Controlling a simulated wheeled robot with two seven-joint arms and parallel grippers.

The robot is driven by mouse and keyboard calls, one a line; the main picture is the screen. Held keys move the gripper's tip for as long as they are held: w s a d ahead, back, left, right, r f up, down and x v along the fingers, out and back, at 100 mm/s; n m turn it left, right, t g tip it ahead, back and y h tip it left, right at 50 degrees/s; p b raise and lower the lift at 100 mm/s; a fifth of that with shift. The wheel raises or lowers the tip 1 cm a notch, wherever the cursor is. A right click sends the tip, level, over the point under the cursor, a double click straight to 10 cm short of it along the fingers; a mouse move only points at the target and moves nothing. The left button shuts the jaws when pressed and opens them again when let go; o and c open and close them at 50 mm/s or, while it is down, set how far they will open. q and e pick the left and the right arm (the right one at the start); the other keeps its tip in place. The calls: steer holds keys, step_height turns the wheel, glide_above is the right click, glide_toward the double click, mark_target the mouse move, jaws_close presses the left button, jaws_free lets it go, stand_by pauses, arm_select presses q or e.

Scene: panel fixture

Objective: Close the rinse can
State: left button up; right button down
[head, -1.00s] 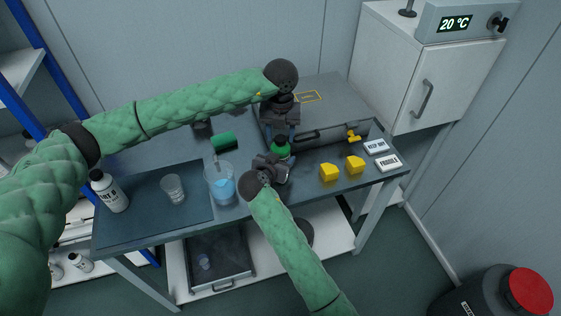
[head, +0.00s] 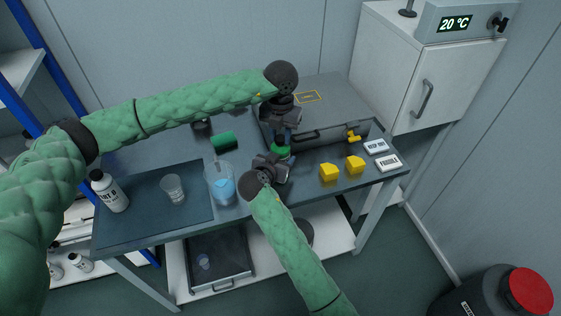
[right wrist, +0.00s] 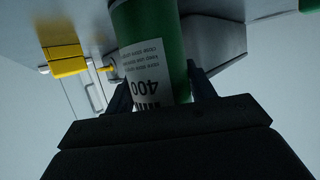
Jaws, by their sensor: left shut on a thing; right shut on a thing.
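The rinse can (head: 280,153) is green and stands upright at the middle of the table's front part. It also shows in the right wrist view (right wrist: 178,40), with a white label marked 400. My right gripper (head: 277,165) is shut around the can's body from the front. My left gripper (head: 282,134) points down right above the can, shut on a small dark cap (head: 281,141) at the can's top. The gripper partly hides the cap, and I cannot tell whether it is tight on the can.
A clear cup (head: 173,188) and a white bottle (head: 109,191) stand at left. Yellow blocks (head: 329,172) and white labels (head: 388,163) are at right.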

arm_select(q)
steer(key=m, duration=1.1)
steer(key=shift+m, duration=0.3)
steer(key=m, duration=0.3)
steer(key=o, duration=1.1)
steer(key=shift+r, duration=2.25)
steer(key=shift+f, duration=0.1)
steer(key=shift+c, duration=0.5)
